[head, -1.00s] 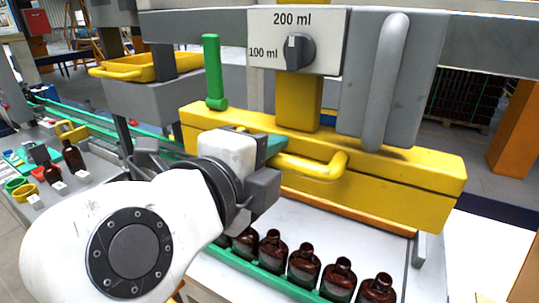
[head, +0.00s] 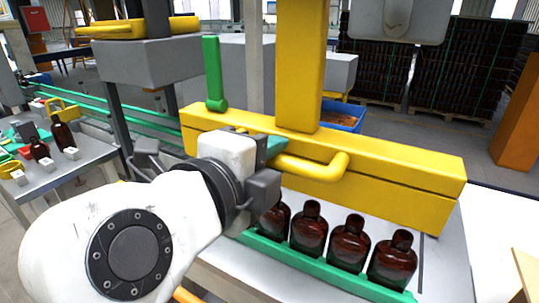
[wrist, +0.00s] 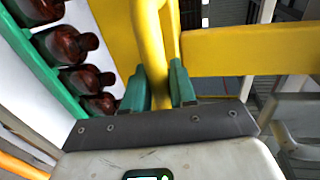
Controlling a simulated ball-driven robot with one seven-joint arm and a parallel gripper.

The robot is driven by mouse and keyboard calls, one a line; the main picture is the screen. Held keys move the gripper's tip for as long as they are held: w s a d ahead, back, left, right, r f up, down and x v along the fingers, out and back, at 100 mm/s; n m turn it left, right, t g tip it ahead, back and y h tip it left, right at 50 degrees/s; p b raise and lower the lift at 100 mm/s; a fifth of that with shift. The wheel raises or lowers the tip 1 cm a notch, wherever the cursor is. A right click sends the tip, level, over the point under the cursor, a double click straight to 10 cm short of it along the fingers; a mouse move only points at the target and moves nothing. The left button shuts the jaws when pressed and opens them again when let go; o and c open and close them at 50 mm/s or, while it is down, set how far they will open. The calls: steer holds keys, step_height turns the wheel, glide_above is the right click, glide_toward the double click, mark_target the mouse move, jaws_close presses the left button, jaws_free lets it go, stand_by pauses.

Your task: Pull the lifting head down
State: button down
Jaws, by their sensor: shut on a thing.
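The lifting head is a long yellow beam (head: 400,178) on a yellow column (head: 298,65), with a curved yellow handle (head: 335,166) on its front. My gripper (head: 272,152) is at the left end of this handle in the head view. In the wrist view my gripper (wrist: 165,88) has its green fingers on both sides of the yellow handle bar (wrist: 157,55), shut on it. Amber bottles (head: 349,240) stand in a row below the beam, close under it. The wrist view also shows several bottles (wrist: 88,78) at the left.
A green rail (head: 320,270) runs along the front of the bottles. A green lever (head: 213,75) stands upright at the beam's left end. A side table (head: 90,155) with small bottles is at left. A blue crate (head: 343,115) lies behind the beam.

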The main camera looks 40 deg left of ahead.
step_height(320, 180, down, 7)
steer(key=b, duration=0.4)
steer(key=shift+r, duration=0.15)
steer(key=c, duration=1.1)
jaws_free()
steer(key=shift+o, duration=0.2)
steer(key=shift+r, duration=0.1)
steer(key=b+v, duration=0.1)
steer(key=v, duration=1)
steer(key=shift+a, duration=0.1)
